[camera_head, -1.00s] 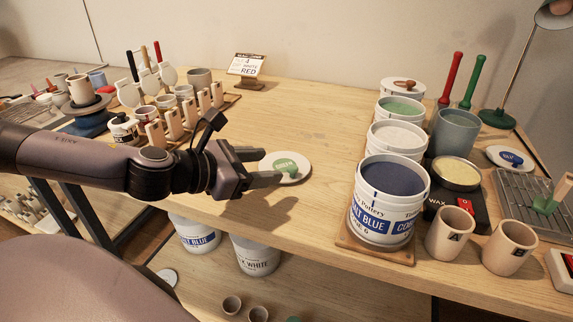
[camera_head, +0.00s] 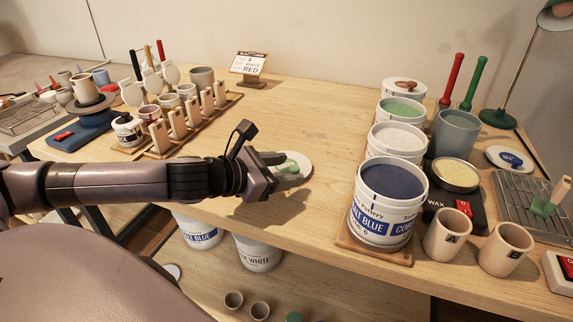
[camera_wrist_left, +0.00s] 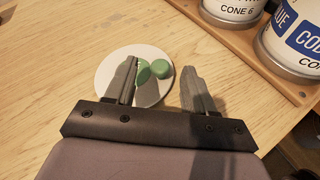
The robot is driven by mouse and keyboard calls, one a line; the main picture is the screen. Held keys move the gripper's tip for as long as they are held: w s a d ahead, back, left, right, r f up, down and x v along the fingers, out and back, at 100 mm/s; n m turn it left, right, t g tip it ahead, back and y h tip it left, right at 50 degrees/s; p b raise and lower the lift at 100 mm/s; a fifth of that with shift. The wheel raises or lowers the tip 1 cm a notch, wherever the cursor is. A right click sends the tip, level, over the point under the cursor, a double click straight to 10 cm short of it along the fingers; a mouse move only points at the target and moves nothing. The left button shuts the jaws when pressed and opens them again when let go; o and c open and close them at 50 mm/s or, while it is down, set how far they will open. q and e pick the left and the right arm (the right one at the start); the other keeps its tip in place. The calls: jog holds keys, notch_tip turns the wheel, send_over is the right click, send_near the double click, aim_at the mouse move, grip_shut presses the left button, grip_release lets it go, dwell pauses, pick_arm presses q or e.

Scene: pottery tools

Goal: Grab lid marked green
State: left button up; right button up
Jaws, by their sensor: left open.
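The lid marked green (camera_head: 302,160) is a white disc with a green mark and a green knob, lying flat on the wooden table. In the left wrist view the lid (camera_wrist_left: 108,72) lies mostly under the left-hand finger, and its green knob (camera_wrist_left: 161,69) shows between the fingers, nearer that finger. My left gripper (camera_head: 284,166) is open over the lid and hides part of it. In the wrist view the gripper (camera_wrist_left: 162,66) holds nothing; whether a finger touches the knob I cannot tell. My right gripper is out of view.
Glaze buckets stand to the right on a wooden board (camera_head: 372,249), the blue one (camera_head: 388,212) nearest. A blue-marked lid (camera_head: 508,158) lies farther right. A wooden rack (camera_head: 186,128) with cups stands left. The table between the lid and the sign (camera_head: 248,68) is clear.

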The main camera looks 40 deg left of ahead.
pick_arm(q)
jog(key=shift+w+d+f, duration=0.2)
jog(key=shift+w, duration=0.2)
grip_shut()
